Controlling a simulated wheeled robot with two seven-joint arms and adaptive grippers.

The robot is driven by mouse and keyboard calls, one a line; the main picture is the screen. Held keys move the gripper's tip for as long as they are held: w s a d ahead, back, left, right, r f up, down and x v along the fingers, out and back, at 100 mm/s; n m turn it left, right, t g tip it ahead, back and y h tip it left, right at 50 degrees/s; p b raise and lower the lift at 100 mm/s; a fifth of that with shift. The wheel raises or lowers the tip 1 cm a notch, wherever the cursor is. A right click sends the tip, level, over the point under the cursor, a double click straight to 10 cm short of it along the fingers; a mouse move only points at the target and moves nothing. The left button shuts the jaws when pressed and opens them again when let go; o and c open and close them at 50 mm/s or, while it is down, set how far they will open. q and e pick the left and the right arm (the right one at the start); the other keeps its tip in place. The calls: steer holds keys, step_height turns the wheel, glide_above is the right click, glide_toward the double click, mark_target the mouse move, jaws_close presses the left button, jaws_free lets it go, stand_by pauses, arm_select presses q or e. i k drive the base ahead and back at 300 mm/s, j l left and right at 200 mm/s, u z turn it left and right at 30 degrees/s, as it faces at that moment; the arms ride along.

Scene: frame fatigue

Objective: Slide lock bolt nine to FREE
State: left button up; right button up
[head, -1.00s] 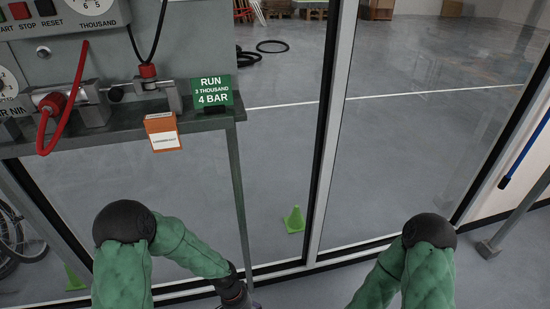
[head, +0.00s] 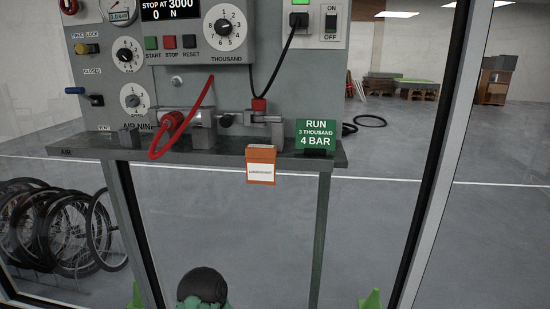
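The control panel (head: 110,85) stands at the upper left of the head view. On its left side a small knob with a yellowish front (head: 82,48) sits just under the words FREE and LOCK (head: 85,37). It looks to be the lock bolt, but a number nine is not readable beside it, and its exact position between FREE and LOCK is too small to tell. Neither gripper is in view.
A blue-handled lever (head: 75,90) is below the knob. A shelf (head: 230,160) juts out under the panel, with a red looped hose (head: 172,122), an orange tag box (head: 261,165) and a green RUN sign (head: 317,135). Bicycle wheels (head: 65,230) stand lower left.

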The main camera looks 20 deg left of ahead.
mark_target(81, 49)
steer(key=u, duration=1.7)
